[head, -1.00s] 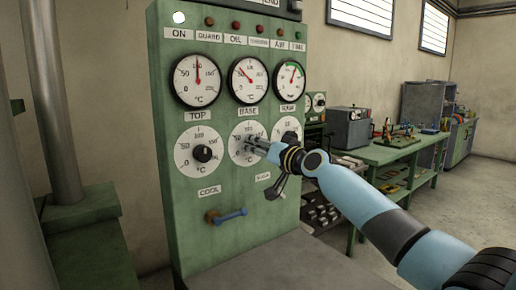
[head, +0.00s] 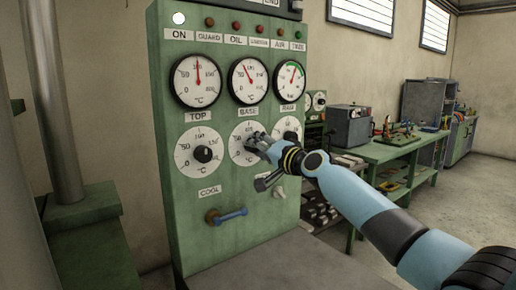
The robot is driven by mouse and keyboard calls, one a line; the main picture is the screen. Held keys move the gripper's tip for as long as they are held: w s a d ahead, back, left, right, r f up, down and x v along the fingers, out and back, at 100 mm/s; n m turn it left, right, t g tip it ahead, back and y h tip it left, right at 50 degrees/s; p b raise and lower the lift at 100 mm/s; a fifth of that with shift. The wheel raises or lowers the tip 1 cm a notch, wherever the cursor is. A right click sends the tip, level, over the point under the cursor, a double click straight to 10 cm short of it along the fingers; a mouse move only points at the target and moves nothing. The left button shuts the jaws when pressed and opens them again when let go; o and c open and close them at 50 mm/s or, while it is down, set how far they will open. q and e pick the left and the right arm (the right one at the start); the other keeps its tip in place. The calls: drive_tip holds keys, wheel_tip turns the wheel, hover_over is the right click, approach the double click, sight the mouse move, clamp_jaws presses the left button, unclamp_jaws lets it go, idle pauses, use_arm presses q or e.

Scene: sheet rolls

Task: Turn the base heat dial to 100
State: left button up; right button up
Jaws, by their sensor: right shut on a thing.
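The base heat dial (head: 240,157) is a white round plate with numbers, under the BASE label on the green panel. Its knob is hidden behind my right gripper (head: 254,141), which is shut on it from the right side. The dial's 100 mark is near its top; the knob's pointer cannot be made out. Above it, the base gauge (head: 248,81) has its needle left of the top. My left gripper is not in view.
The top dial (head: 202,153) with its black knob is at the left. A third dial (head: 287,130) is partly behind my arm. A blue-handled lever (head: 231,216) sticks out below. A green workbench (head: 385,150) stands to the right.

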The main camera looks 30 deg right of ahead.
drive_tip(key=o, duration=1.2)
drive_tip(key=s, duration=0.4)
drive_tip(key=s+d, duration=0.1)
drive_tip(key=s, duration=0.7)
drive_tip(key=shift+d, duration=0.35)
drive_tip(key=shift+f, duration=0.1)
